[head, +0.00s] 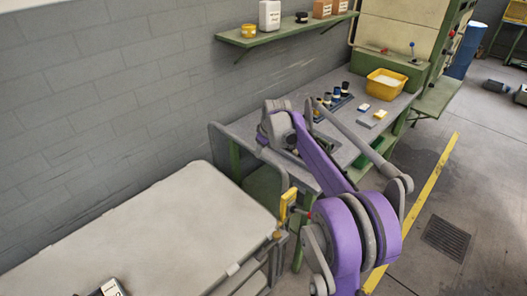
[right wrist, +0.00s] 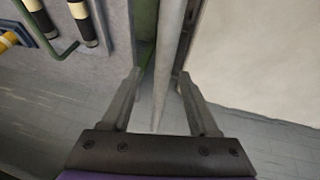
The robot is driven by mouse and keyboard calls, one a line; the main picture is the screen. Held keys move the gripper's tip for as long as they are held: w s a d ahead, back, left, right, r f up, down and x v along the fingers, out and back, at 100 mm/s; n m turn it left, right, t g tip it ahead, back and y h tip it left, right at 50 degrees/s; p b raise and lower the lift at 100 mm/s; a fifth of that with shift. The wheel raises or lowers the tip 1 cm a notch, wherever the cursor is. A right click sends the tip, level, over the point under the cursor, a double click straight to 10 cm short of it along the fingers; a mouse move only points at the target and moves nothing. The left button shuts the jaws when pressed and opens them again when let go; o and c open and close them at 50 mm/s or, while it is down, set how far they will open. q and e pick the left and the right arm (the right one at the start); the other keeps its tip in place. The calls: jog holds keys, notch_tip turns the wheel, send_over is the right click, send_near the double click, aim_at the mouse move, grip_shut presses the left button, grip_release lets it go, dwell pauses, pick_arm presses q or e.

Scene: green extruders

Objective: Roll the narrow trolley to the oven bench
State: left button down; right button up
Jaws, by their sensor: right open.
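A grey rail (head: 247,151), seemingly the narrow trolley's handle, runs along the gap between the grey-topped bench and the pale-topped table. I cannot make out the rest of the trolley. In the right wrist view the grey bar (right wrist: 168,65) passes between the spread fingers of my right gripper (right wrist: 159,75), which is open and not closed on it. In the head view my right gripper (head: 266,138) is at the bench's near end, mostly hidden by its own arm. The oven (head: 400,40) stands at the back right. My left gripper is out of view.
The bench (head: 330,135) carries dark bottles (head: 328,98) and a yellow tub (head: 386,83). The pale-topped table (head: 140,235) fills the lower left. A wall shelf (head: 285,33) hangs above. Open floor with a yellow line (head: 430,185) and a drain grate (head: 446,238) lies right.

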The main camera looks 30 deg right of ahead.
jog(key=v, duration=0.8)
jog(key=shift+r, duration=0.1)
jog(key=s+a+f+m, duration=0.1)
jog(key=s+a+f, duration=0.1)
jog(key=s+a, duration=0.5)
jog(key=s+a+f+m, duration=0.1)
jog(key=s+a, duration=0.2)
jog(key=s, duration=0.8)
jog(key=s+a+f+m, duration=0.1)
jog(key=s+a+f, duration=0.1)
jog(key=s+f, duration=0.3)
jog(key=s+a+f+m, duration=0.1)
jog(key=s+f, duration=0.4)
jog(key=s, duration=0.5)
jog(key=shift+s+a+f+t, duration=0.2)
jog(key=shift+s+a+t, duration=0.15)
jog(key=shift+a, duration=0.4)
